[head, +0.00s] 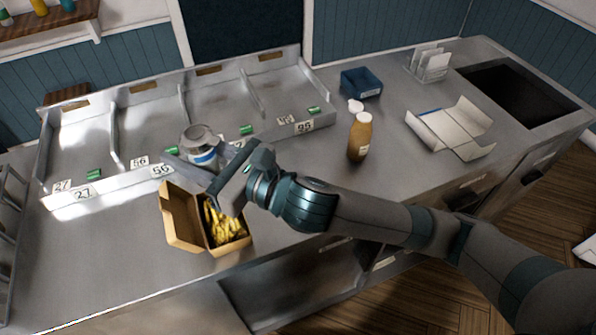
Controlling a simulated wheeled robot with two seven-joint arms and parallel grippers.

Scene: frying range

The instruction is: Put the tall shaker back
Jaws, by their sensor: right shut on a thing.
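The shaker (203,155), with a grey metal top and a white and blue band, is held in my right gripper (206,168). It looks roughly upright, above the front wall of the divided metal rack (118,180) near the tag marked 56. The fingers hide its lower part, and I cannot tell whether it touches the rack. My right arm reaches in from the lower right across the counter. My left gripper is not in view.
An open carton of yellow fries (182,219) stands just below the gripper. A brown sauce bottle (360,137), a blue bin (361,83) and an unfolded paper box (452,128) are to the right. The rack's compartments look empty. The counter's left front is clear.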

